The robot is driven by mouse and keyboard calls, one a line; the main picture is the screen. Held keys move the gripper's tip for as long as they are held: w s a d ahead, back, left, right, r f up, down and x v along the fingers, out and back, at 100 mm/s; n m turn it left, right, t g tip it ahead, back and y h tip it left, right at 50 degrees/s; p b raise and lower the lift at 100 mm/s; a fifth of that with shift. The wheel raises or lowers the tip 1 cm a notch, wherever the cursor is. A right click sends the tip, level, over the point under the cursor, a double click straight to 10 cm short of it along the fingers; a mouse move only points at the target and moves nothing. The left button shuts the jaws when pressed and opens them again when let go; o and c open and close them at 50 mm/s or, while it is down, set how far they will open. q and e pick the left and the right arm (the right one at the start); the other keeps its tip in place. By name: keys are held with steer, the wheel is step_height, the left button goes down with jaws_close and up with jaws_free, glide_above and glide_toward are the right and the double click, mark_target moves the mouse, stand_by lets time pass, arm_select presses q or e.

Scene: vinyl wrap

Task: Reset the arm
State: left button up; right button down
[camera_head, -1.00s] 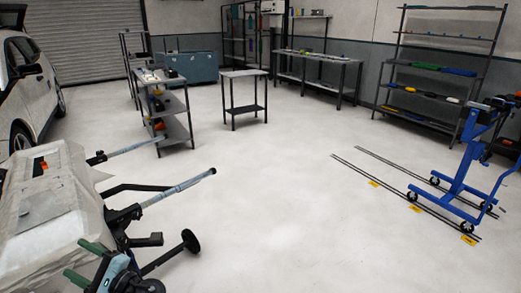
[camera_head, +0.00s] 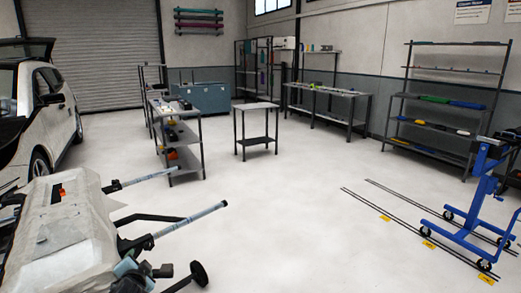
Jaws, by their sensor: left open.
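My left gripper (camera_head: 131,275) is at the bottom left of the head view, small and partly cut off by the lower edge. Its jaws are open, and I see nothing between them. It shows close beside the pale panel (camera_head: 40,232) and the dark stand under it; I cannot tell whether they touch. My right gripper is not in view.
The stand's grey-tipped arms (camera_head: 190,219) reach right. A blue wheeled lift (camera_head: 466,205) stands by floor rails at right. A white car (camera_head: 45,105) is at left. A cart (camera_head: 186,145), small table (camera_head: 255,106) and shelves (camera_head: 440,100) stand farther back. Middle floor is clear.

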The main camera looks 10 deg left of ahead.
arm_select(q)
steer(key=w+d+r+n+t+h, duration=0.3)
steer(key=d+n+h, duration=0.1)
steer(key=d+h, duration=0.15)
steer(key=s+d+f+m+g+h, duration=0.1)
steer(key=s+d+f+g, duration=0.1)
steer(key=s+d+f, duration=0.6)
steer(key=s+d+f+g+h, duration=0.1)
steer(key=s+d+f, duration=0.2)
steer(key=s+f, duration=0.75)
steer(key=s+d+f+g, duration=0.1)
steer(key=s+d, duration=0.1)
steer(key=s, duration=0.7)
steer(key=s+d+n+g, duration=0.1)
steer(key=s+d, duration=0.2)
steer(key=s, duration=0.6)
steer(key=s+d+f+g, duration=0.1)
steer(key=s+d, duration=0.2)
steer(key=s, duration=0.6)
steer(key=shift+s+d+f+h, duration=0.25)
steer(key=shift+f+h, duration=0.1)
steer(key=shift+h, duration=0.1)
